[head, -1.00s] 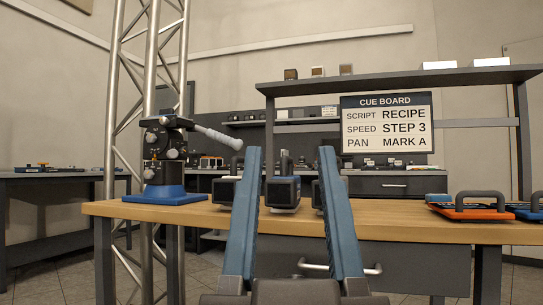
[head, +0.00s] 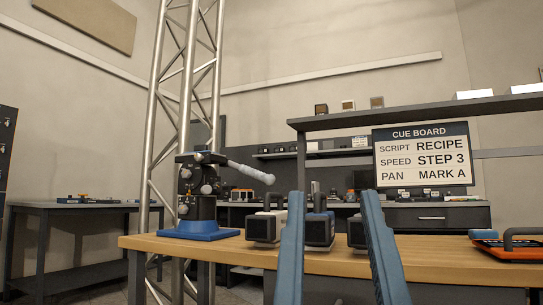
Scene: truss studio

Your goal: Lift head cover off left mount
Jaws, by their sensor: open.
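A dark head mount (head: 196,205) with a blue base stands at the left end of the wooden bench (head: 160,244). It has round grey knobs and a pale-grey handle (head: 250,173) pointing right. A dark part (head: 203,157) lies across its top; I cannot tell if this is the head cover. My gripper (head: 333,195) is open, its two blue fingers pointing up at the right of the mount. Nothing shows held between the fingers, and they are apart from the mount.
Several dark boxy units (head: 264,228) stand on the bench behind my fingers, partly hidden. An orange plate with a dark handle (head: 507,246) lies at the right. A metal truss (head: 160,110) rises behind the mount. A cue board (head: 422,157) hangs under a shelf (head: 420,110).

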